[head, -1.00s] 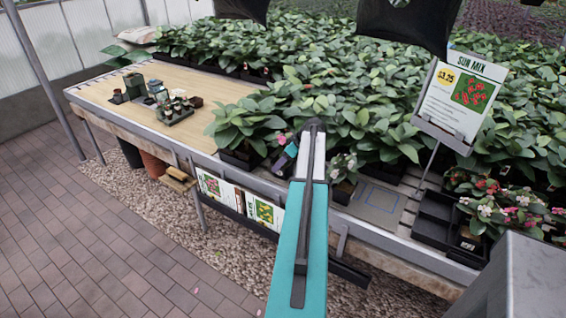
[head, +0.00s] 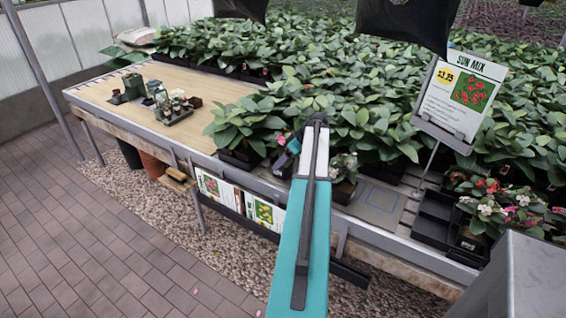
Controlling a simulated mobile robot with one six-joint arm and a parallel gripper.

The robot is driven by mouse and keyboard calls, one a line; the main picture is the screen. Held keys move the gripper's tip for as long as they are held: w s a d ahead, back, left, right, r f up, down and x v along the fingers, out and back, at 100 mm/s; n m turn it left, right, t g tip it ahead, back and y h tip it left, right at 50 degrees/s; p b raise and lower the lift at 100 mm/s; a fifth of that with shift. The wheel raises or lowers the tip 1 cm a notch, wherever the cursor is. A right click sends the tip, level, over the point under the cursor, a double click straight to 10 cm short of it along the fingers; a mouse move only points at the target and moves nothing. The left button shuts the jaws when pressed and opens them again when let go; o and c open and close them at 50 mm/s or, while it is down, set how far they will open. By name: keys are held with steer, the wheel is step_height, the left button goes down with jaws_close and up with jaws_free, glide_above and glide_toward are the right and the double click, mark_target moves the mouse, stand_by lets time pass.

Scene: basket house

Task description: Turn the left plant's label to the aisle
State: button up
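My arm reaches over the front edge of the bench and hides part of what lies behind it. My gripper (head: 284,160) shows only as a small dark end left of the arm, too small to tell whether its fingers are open or shut. A pink flower (head: 281,140) shows just above it, so a plant is close to the gripper; its pot is mostly hidden and I cannot see whether it is held. Another small plant with pale pink flowers (head: 343,165) stands in a dark pot just right of the arm. No label on either plant is readable.
A blue-outlined square (head: 380,196) lies on bare bench right of the arm. A black tray (head: 433,219) and flowering plants (head: 498,212) stand farther right, below a Sun Mix sign (head: 462,95). Dense foliage fills the back. The wooden top (head: 110,92) has free room at left.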

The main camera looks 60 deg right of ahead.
steer(key=b+v, duration=0.2)
steer(key=v, duration=0.9)
stand_by(0.4)
